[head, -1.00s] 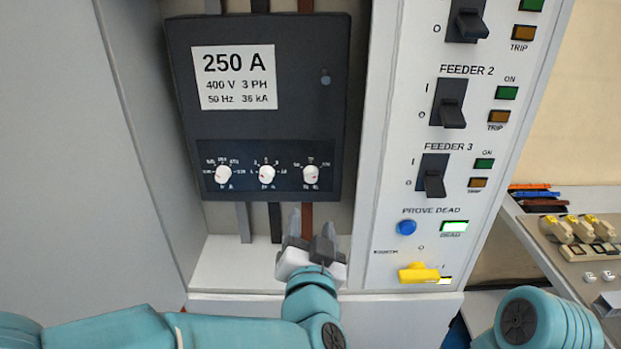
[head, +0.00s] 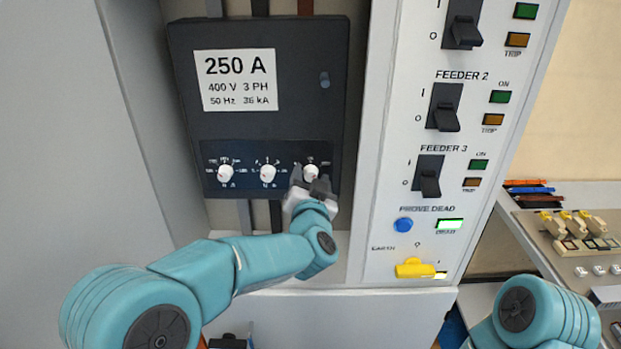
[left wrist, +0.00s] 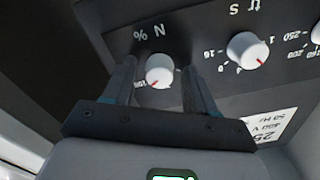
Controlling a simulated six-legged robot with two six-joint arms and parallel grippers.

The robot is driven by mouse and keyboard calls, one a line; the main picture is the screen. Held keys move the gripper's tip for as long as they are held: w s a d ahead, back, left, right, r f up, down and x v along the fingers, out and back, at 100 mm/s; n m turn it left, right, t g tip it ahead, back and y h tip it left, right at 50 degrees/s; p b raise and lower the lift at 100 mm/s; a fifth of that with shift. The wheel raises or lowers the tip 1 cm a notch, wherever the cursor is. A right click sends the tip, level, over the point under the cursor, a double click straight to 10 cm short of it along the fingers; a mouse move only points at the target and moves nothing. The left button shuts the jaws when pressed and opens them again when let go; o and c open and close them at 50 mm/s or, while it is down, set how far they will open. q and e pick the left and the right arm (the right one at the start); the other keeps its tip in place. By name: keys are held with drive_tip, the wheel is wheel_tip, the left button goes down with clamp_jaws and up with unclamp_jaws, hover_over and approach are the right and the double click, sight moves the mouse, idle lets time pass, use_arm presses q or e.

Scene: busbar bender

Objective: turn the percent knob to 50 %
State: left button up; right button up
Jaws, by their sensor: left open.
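The percent knob (head: 311,171) is the rightmost of three white knobs on the dark breaker's lower panel. In the left wrist view the percent knob (left wrist: 159,68) is a white disc below the "N %" label, with a red mark at its lower edge, near a partly hidden scale figure. My left gripper (head: 311,184) is open just in front of and slightly below it. In the left wrist view the fingers of my left gripper (left wrist: 161,80) stand on either side of the knob, with a gap on both sides. Contact is not visible. My right gripper is not in view.
Two similar knobs, the middle one (head: 267,172) and the left one (head: 225,172), sit alongside. To the right, the grey panel carries feeder switches (head: 429,177), a blue button (head: 403,225) and a yellow earth handle (head: 414,268). A cabinet wall (head: 110,130) bounds the left side.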

use_arm(q)
drive_tip(key=c, duration=1.1)
drive_tip(key=shift+o, duration=0.2)
